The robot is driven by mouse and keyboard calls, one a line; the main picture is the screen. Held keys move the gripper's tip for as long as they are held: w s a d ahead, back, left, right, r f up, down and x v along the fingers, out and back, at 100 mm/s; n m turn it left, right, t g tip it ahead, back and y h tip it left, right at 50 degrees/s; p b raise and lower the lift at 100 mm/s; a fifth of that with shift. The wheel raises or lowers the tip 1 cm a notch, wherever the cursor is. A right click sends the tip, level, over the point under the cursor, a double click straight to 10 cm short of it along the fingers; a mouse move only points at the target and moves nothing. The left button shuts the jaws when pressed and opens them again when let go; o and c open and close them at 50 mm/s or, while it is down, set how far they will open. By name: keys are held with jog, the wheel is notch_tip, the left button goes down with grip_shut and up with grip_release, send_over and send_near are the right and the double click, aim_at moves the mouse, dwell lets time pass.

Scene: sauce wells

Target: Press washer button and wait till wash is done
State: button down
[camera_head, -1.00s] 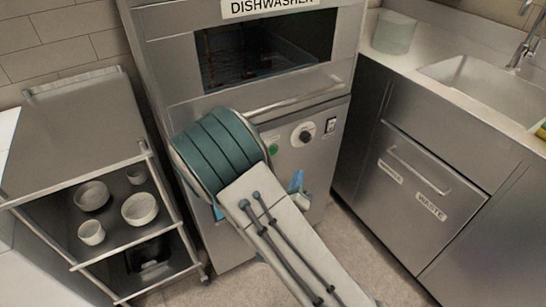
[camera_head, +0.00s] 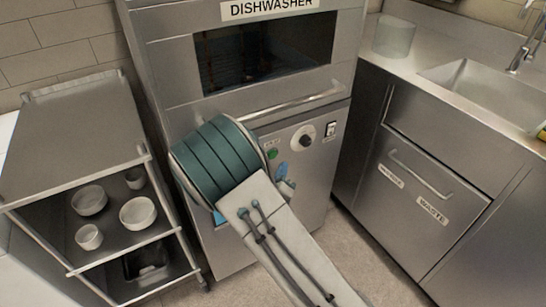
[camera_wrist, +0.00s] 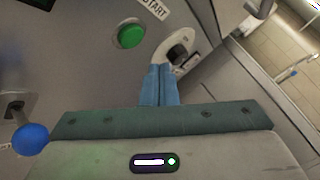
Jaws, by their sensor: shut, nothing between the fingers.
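The dishwasher (camera_head: 180,62) stands upright in the middle of the head view, with a dark window and a bar handle. Its round green button (camera_head: 272,153) is on the lower front panel, left of a black dial (camera_head: 304,137). In the wrist view the green button (camera_wrist: 130,34) sits under a label reading START. My gripper (camera_wrist: 160,67) is shut and empty, its blue fingers side by side. Its tips are below and right of the button in that view; contact with the panel cannot be told. In the head view my gripper (camera_head: 281,169) is mostly hidden behind my arm.
A steel cart (camera_head: 75,130) with several bowls and cups is at the left. A counter with a sink (camera_head: 490,90) and a waste drawer (camera_head: 425,185) is at the right. A blue ball (camera_wrist: 30,139) shows at the wrist view's left. Some floor (camera_head: 340,240) is clear.

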aim_at(277, 153)
jog(key=shift+w+a+p, duration=0.3)
jog(key=shift+w+a, duration=0.45)
jog(key=shift+w, duration=0.35)
jog(key=shift+w, duration=0.1)
dwell(1.2)
jog(key=shift+w+a, duration=0.25)
jog(key=shift+w+a+p, duration=0.25)
jog(key=shift+w+p, duration=0.15)
dwell(0.8)
jog(key=shift+s, duration=0.1)
jog(key=shift+s+d, duration=0.5)
jog(key=shift+s, duration=0.15)
jog(key=s+d, duration=0.1)
jog(key=s, duration=0.1)
jog(key=s+d+p, duration=0.1)
jog(key=s, duration=0.1)
jog(key=shift+d, duration=0.4)
